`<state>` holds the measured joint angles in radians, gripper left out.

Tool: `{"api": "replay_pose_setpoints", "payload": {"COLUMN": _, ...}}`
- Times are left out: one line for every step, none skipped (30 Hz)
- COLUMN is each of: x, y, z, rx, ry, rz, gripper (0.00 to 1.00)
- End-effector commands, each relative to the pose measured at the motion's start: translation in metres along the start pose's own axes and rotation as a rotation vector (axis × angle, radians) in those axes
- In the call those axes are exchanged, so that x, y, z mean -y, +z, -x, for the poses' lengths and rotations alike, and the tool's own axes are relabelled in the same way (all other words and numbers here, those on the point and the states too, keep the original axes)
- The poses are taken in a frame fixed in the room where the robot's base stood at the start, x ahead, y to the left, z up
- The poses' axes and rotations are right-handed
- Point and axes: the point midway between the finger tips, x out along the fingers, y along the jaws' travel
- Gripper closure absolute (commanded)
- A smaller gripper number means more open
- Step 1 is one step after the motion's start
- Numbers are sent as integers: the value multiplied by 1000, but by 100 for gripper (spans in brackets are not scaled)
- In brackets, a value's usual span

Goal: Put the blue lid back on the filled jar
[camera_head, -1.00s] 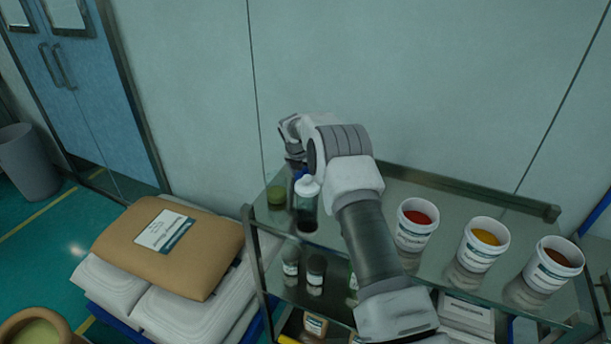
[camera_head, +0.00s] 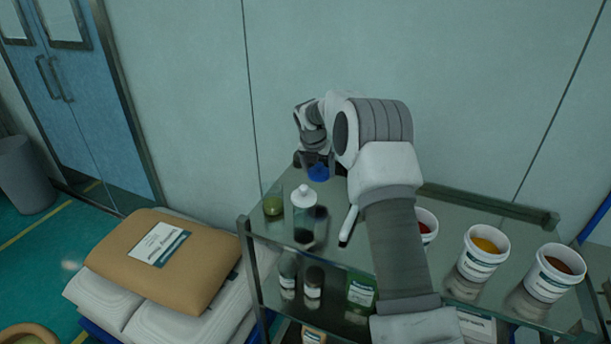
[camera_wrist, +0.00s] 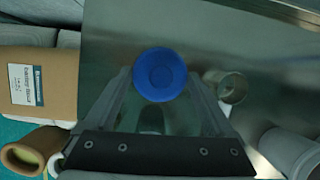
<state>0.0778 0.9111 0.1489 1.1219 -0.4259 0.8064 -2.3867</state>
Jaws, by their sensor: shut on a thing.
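The blue lid (camera_head: 318,173) is held below my gripper (camera_head: 316,163), above the back left part of the glass shelf top. In the wrist view the round blue lid (camera_wrist: 160,74) sits between the two fingers of my gripper (camera_wrist: 160,82), which is shut on it. A small clear jar with green contents (camera_head: 273,206) stands uncovered near the shelf's left edge, left of and nearer than the lid. The lid is apart from this jar. Whether the lid touches the shelf cannot be told.
A white-capped bottle (camera_head: 304,212) stands right of the green jar. A white-handled tool (camera_head: 348,226) lies beside my arm. Tubs of red (camera_head: 427,228), yellow (camera_head: 482,252) and brown powder (camera_head: 553,272) stand on the right. A brown sack (camera_head: 150,262) lies left of the shelf.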

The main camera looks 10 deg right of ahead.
Motion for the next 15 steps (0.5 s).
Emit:
{"api": "replay_pose_setpoints", "payload": {"x": 10, "y": 2, "z": 6, "rx": 2, "ry": 0, "rz": -2, "gripper": 63}}
{"api": "replay_pose_setpoints", "payload": {"x": 15, "y": 2, "z": 8, "rx": 1, "ry": -1, "rz": -2, "gripper": 63}}
{"api": "replay_pose_setpoints", "payload": {"x": 22, "y": 4, "z": 12, "rx": 2, "ry": -1, "rz": -2, "gripper": 63}}
{"api": "replay_pose_setpoints", "payload": {"x": 26, "y": 4, "z": 15, "rx": 1, "ry": -1, "rz": -3, "gripper": 63}}
{"api": "replay_pose_setpoints", "payload": {"x": 31, "y": 5, "z": 17, "rx": 1, "ry": -1, "rz": -3, "gripper": 63}}
{"api": "replay_pose_setpoints", "payload": {"x": 36, "y": 6, "z": 20, "rx": 1, "ry": -1, "rz": -1, "gripper": 63}}
{"api": "replay_pose_setpoints", "payload": {"x": 39, "y": 6, "z": 22, "rx": 1, "ry": -1, "rz": 0, "gripper": 63}}
{"api": "replay_pose_setpoints", "payload": {"x": 42, "y": 6, "z": 24, "rx": 1, "ry": -1, "rz": -1, "gripper": 63}}
{"api": "replay_pose_setpoints", "payload": {"x": 46, "y": 7, "z": 27, "rx": 1, "ry": 0, "rz": -2, "gripper": 63}}
{"api": "replay_pose_setpoints", "payload": {"x": 49, "y": 8, "z": 29, "rx": 1, "ry": 0, "rz": -1, "gripper": 63}}
{"api": "replay_pose_setpoints", "payload": {"x": 51, "y": 8, "z": 30, "rx": 0, "ry": 0, "rz": -1, "gripper": 63}}
{"api": "replay_pose_setpoints", "payload": {"x": 53, "y": 8, "z": 31, "rx": 0, "ry": 0, "rz": 0, "gripper": 63}}
{"api": "replay_pose_setpoints", "payload": {"x": 54, "y": 8, "z": 33, "rx": 0, "ry": 0, "rz": 1, "gripper": 63}}
{"api": "replay_pose_setpoints", "payload": {"x": 54, "y": 8, "z": 35, "rx": 0, "ry": 0, "rz": 2, "gripper": 63}}
{"api": "replay_pose_setpoints", "payload": {"x": 52, "y": 8, "z": 38, "rx": 0, "ry": 2, "rz": 5, "gripper": 63}}
